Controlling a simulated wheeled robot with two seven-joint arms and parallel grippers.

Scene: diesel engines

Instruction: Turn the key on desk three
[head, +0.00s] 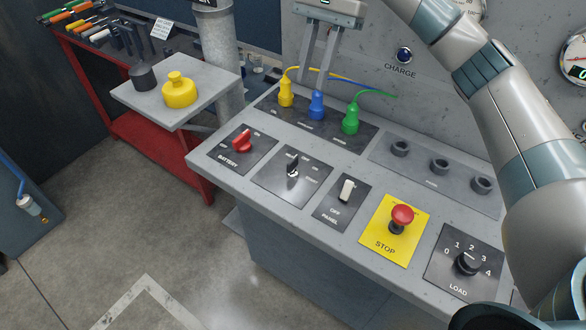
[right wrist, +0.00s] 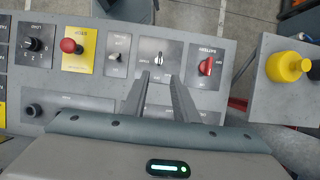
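The key switch (head: 293,167) sits on a grey plate on the sloped desk, between the red battery switch (head: 242,141) and the white panel switch (head: 347,189). It has a small dark grip and a silvery base; its small labels are hard to read. My right gripper (head: 313,82) hangs behind the plugs at the desk's back, fingers apart and nothing visible between them. In the right wrist view the key (right wrist: 159,59) shows just beyond the two fingertips (right wrist: 160,76), roughly in line with the gap and apart from them. My left gripper is out of view.
Yellow, blue and green plugs (head: 317,104) with cables stand along the desk's back. A red stop button (head: 402,215) and load knob (head: 467,263) lie to the right. A grey side shelf (head: 205,96) with a yellow object (head: 179,92) stands left. Space above the desk's left front is clear.

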